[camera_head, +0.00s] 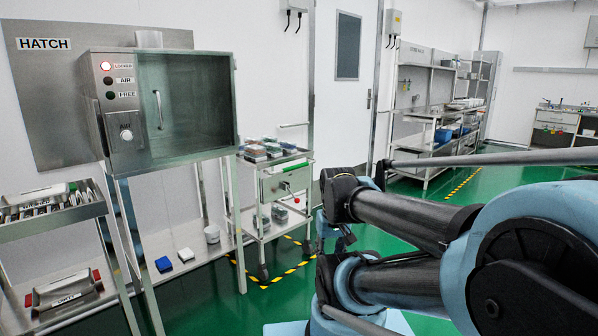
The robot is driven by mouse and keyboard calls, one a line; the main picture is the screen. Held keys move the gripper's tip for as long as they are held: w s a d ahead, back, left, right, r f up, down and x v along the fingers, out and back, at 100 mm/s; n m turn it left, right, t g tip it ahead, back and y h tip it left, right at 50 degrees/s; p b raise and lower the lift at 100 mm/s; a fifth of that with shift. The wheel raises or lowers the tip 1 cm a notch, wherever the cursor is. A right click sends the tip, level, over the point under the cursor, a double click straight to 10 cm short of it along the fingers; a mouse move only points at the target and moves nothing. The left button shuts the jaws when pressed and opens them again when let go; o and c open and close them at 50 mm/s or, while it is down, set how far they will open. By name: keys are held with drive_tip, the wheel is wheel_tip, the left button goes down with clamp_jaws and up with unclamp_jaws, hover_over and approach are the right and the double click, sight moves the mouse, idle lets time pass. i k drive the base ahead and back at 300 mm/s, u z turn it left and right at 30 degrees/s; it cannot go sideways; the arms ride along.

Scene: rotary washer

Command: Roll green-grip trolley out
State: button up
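The trolley (266,231) stands against the wall, right of the hatch cabinet, over yellow-black floor tape. A green grip (294,167) crosses the upper part of its front, and a red knob shows below it. Its top shelf carries several stacked packs (262,150), and more lie on its lower shelf. My arm reaches in from the right. Its end, with my gripper (322,243), seems to hang just right of the trolley. The fingers are small and partly hidden by my arm links, so I cannot tell their opening or any contact.
The hatch cabinet (185,100) has a lit red LOCKED lamp (106,66). A steel rack (50,215) holds trays at the left. Green floor (225,305) is clear in front of the trolley.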

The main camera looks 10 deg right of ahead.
sight(298, 177)
drive_tip(key=z, duration=0.05)
drive_tip(key=i, duration=1)
drive_tip(key=u, duration=0.05)
